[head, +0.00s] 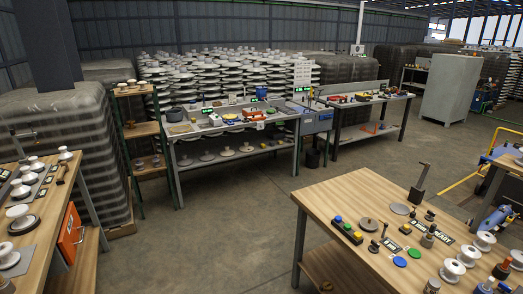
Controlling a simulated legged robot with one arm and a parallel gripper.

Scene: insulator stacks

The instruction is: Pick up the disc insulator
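Several white disc insulators stand on the wooden bench at the left edge, one at its far end (67,155) and a larger one on a dark round base nearer me (21,219). Several white insulators (468,257) stand at the right of the wooden table in front of me. More disc-shaped pieces (246,149) sit in a row on the lower shelf of the back workbench. I cannot tell which one the task means. My gripper is not in view.
The wooden table (345,195) carries green and blue round pieces, a button box (346,230) and an upright dark bracket (419,184). Large insulator stacks (200,80) line the back wall. A grey cabinet (450,90) stands at back right. The concrete floor (220,215) between the benches is clear.

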